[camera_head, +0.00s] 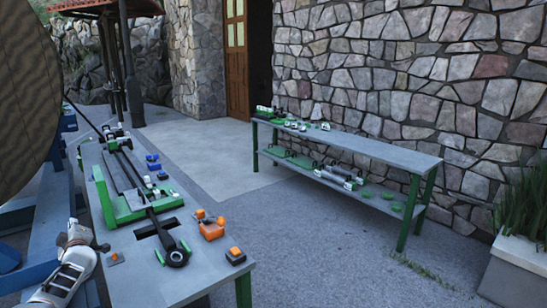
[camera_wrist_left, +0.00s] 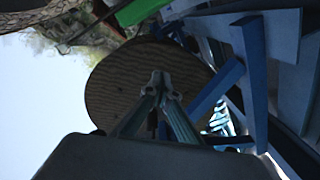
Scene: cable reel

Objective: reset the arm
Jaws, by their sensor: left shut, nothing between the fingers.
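My left arm comes in at the lower left of the head view. Its gripper (camera_head: 103,247) is beside the near left edge of the grey workbench (camera_head: 205,279). In the left wrist view the two fingers of the left gripper (camera_wrist_left: 160,80) meet at their tips, shut and empty. Behind them is the round brown face of the cable reel (camera_wrist_left: 120,88), which also fills the upper left of the head view (camera_head: 25,95). My right gripper is in neither view.
The workbench carries a green frame (camera_head: 125,208) with a long dark bar, orange blocks (camera_head: 211,229) and small blue parts. Blue beams (camera_head: 45,235) stand left of it. A two-level shelf table (camera_head: 365,147) stands by the stone wall. Open paving lies between the tables.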

